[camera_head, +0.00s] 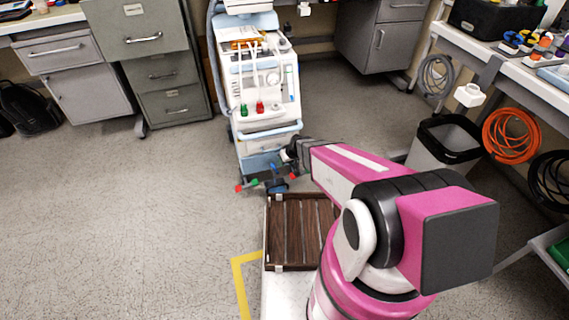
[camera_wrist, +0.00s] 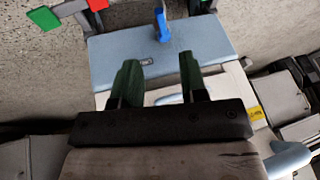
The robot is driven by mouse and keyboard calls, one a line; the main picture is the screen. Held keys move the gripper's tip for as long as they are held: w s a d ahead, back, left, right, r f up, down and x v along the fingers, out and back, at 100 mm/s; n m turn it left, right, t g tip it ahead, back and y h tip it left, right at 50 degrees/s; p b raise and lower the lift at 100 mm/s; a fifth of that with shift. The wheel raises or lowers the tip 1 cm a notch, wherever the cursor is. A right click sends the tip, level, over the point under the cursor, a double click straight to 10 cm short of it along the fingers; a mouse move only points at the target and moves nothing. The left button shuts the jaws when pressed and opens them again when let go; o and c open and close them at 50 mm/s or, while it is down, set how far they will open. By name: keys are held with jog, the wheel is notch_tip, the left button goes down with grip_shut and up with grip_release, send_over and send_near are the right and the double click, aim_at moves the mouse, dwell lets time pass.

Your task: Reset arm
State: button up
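My pink and white arm reaches forward from the lower right in the head view. My gripper (camera_head: 288,158) is at its far end, in front of the lower part of the pump machine (camera_head: 283,85), a white and light-blue unit on a cart. In the wrist view, my gripper (camera_wrist: 159,64) shows two dark green fingers spread apart, with nothing held between them. Beyond them is a light-blue panel (camera_wrist: 205,40) with a blue tab (camera_wrist: 162,25). I cannot tell whether the fingers touch anything.
A brown slatted tray (camera_head: 285,232) lies below my arm. Grey cabinets (camera_head: 160,70) stand at the back left. A bin (camera_head: 430,155) and a workbench (camera_head: 510,75) with hanging orange cable (camera_head: 511,135) are at the right. The floor at the left is clear.

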jog(key=s+d+r+m+g+h, duration=0.1)
jog(key=s+d+r, duration=0.3)
jog(key=r, duration=0.4)
jog(key=s+d+r+m+g+h, duration=0.1)
jog(key=s+d+r+m, duration=0.1)
jog(key=s+d+r, duration=0.2)
jog(key=s+d+r+m+g+h, duration=0.1)
jog(key=s+d+r+m+h, duration=0.1)
jog(key=s+d+r, duration=0.3)
jog(key=d+r, duration=0.4)
jog(key=r, duration=0.4)
jog(key=shift+d+r, duration=0.15)
jog(key=shift+r, duration=0.1)
